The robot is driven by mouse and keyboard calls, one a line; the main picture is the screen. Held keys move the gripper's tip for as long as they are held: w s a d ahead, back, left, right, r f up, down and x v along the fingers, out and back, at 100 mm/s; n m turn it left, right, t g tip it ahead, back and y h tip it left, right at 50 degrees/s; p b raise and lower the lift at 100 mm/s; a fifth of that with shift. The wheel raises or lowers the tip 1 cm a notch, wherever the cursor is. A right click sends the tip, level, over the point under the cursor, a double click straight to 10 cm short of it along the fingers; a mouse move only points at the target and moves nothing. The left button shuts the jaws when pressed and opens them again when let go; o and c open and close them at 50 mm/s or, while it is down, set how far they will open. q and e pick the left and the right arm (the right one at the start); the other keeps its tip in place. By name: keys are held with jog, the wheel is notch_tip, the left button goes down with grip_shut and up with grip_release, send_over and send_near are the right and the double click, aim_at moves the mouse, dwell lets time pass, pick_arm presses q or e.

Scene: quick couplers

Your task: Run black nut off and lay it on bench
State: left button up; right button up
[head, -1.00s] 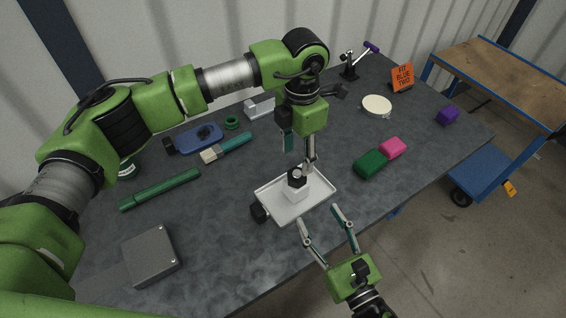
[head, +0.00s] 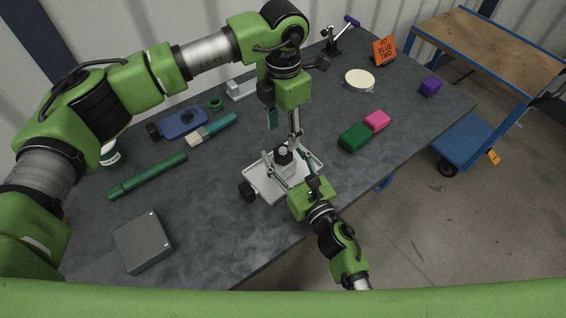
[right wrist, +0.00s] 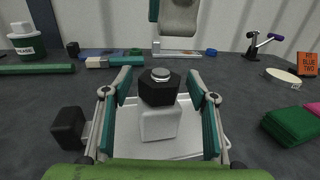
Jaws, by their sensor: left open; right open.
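The black nut (head: 283,155) sits on top of a white block on a shallow light tray (head: 262,186). In the right wrist view the nut (right wrist: 159,90) is a dark hex with a round metal end showing above it, and the white block (right wrist: 160,123) is below. My right gripper (head: 286,156) is open, with one finger on each side of the nut and block; gaps show on both sides in the right wrist view. My left gripper (head: 284,128) is open and points down just above and behind the nut, apparently empty.
A black knob (head: 248,191) stands at the tray's left edge. A green block (head: 354,138) and pink block (head: 377,121) lie right of the tray. A grey box (head: 143,243) and green tube (head: 148,176) lie left. Bare bench shows between the tray and grey box.

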jog(key=shift+w+a, duration=0.1)
jog(key=shift+w, duration=0.15)
